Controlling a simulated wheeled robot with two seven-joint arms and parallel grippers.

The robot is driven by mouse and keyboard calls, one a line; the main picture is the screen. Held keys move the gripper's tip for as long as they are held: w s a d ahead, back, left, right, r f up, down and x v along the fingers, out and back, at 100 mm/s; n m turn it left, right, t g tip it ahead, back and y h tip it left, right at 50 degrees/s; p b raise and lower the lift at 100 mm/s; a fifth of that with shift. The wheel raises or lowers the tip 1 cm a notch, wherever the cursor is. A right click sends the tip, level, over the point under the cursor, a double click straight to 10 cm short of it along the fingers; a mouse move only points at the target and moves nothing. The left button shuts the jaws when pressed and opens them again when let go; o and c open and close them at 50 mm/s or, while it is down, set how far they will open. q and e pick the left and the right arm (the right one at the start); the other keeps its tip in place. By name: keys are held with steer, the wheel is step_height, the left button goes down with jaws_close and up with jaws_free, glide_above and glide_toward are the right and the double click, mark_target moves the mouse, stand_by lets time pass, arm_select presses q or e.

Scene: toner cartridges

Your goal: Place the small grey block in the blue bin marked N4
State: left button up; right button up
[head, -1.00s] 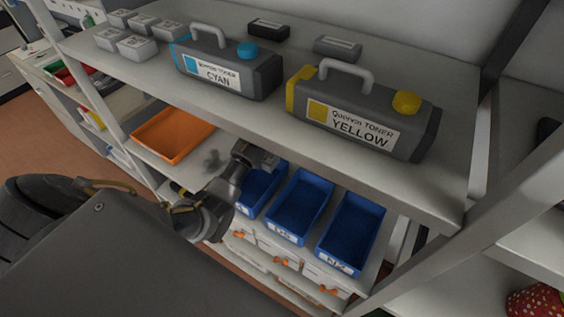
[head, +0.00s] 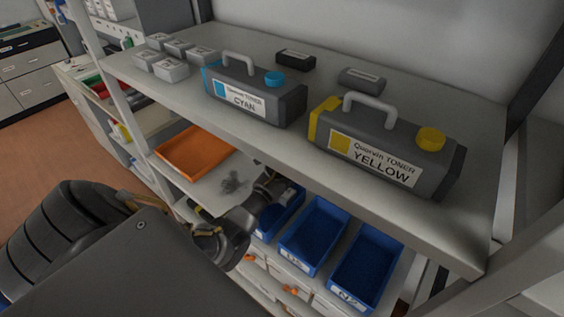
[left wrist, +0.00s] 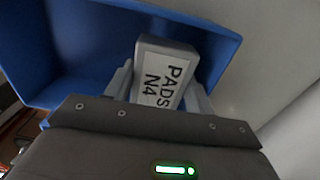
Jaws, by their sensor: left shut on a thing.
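The small grey block (left wrist: 165,75) shows in the left wrist view, with a white label reading "PADS N4". My left gripper (left wrist: 160,88) is shut on it, one finger on each side. A blue bin (left wrist: 85,50) lies beyond the block, its walls around and behind it in the picture. In the head view my left gripper (head: 270,190) reaches under the upper shelf, over the leftmost blue bin (head: 283,212), which it partly hides. That bin's label is hidden there, and I cannot make out the block. My right gripper is not in view.
Two more blue bins, a middle one (head: 314,236) and a right one (head: 365,268), stand alongside. An orange tray (head: 195,152) is to the left. The upper shelf (head: 300,150) overhangs, carrying cyan (head: 250,95) and yellow (head: 385,150) toner cartridges.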

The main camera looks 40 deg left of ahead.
arm_select(q)
steer(key=shift+f, duration=0.5)
steer(key=o, duration=0.8)
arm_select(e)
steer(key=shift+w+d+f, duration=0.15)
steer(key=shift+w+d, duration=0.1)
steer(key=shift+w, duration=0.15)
arm_select(q)
steer(key=shift+r, duration=0.1)
